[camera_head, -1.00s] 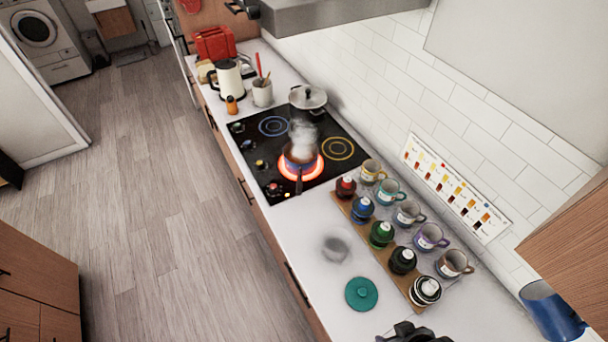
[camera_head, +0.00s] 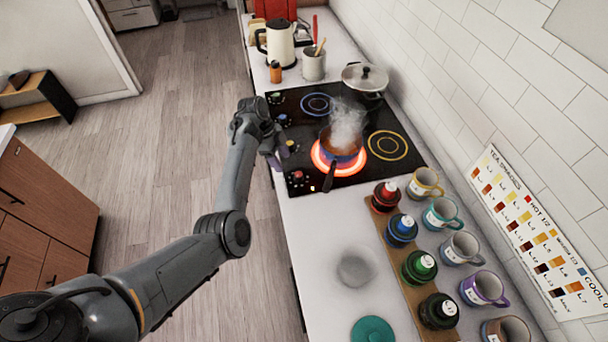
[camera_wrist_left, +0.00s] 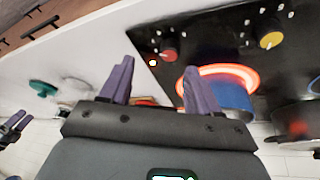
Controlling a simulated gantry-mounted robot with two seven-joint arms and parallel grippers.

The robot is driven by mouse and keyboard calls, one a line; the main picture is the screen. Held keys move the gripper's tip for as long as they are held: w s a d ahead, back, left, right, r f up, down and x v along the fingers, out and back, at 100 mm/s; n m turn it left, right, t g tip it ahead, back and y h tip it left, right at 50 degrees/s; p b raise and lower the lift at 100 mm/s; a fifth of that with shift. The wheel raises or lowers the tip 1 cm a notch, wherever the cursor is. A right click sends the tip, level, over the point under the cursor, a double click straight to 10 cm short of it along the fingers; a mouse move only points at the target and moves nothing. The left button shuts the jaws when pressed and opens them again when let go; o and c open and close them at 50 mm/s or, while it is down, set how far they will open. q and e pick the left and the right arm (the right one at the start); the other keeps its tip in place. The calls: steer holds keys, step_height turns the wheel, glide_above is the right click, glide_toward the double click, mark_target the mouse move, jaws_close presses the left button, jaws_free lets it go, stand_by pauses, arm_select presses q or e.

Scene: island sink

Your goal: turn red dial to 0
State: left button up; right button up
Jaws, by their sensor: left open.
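The red dial (camera_head: 297,176) sits at the near left corner of the black cooktop (camera_head: 300,110). It also shows in the left wrist view (camera_wrist_left: 169,54), beside a small white light. My left gripper (camera_head: 274,160) is at the cooktop's left edge, a little beyond the red dial. In the left wrist view its two purple fingers (camera_wrist_left: 158,75) are apart with nothing held. The red dial lies ahead of and between the fingertips, apart from them. The red dial's exact setting is too small to read. A dark gripper-like shape, probably my right gripper (camera_wrist_left: 14,128), shows at the left wrist view's edge.
A blue pot (camera_head: 343,150) steams on the glowing red burner, its handle pointing towards the near edge. A yellow dial (camera_head: 292,146) is farther along the cooktop. Bottles (camera_head: 401,231) and mugs (camera_head: 441,213) stand on the right. The near counter is partly clear.

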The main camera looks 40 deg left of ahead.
mark_target(298, 174)
arm_select(q)
steer(key=shift+t, duration=0.3)
steer(key=w+d+f, duration=0.1)
steer(key=f, duration=0.1)
steer(key=w+d+f, duration=0.1)
steer(key=f, duration=0.1)
steer(key=d+f, duration=0.1)
steer(key=f, duration=0.1)
steer(key=shift+w+d, duration=0.1)
steer(key=shift+w, duration=0.3)
steer(key=shift+b+x, duration=0.35)
steer(key=shift+x, duration=0.65)
steer(key=c, duration=1)
steer(key=shift+c, duration=0.2)
